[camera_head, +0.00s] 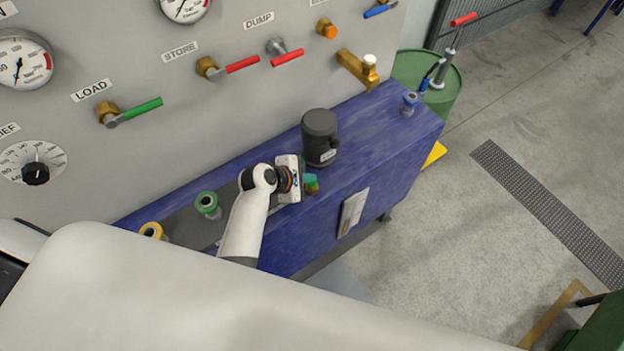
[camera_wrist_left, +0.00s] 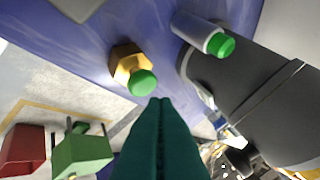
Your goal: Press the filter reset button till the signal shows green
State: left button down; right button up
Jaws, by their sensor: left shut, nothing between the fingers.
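A short grey cylinder (camera_wrist_left: 194,30) with a green end sits to the upper right, beside the dark filter housing (camera_wrist_left: 262,88). Which green end is the button and which the signal is not certain. The dark housing (camera_head: 320,137) stands just behind the gripper in the head view. My right gripper is not in view.
A grey panel with gauges (camera_head: 22,62) and coloured valve levers, including a green one (camera_head: 140,110), rises behind the bench. Green (camera_head: 207,204), yellow (camera_head: 151,230) and blue (camera_head: 410,100) fittings stand on the bench. A green drum (camera_head: 440,92) is beyond. Floor to the right is mostly open.

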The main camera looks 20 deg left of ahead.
pick_arm(q)
notch_tip(320, 180, up, 2)
jog(key=shift+r+p, duration=0.25)
jog(key=shift+p, duration=0.1)
notch_tip(320, 180, up, 2)
jog(key=shift+r, duration=0.2)
dwell(0.5)
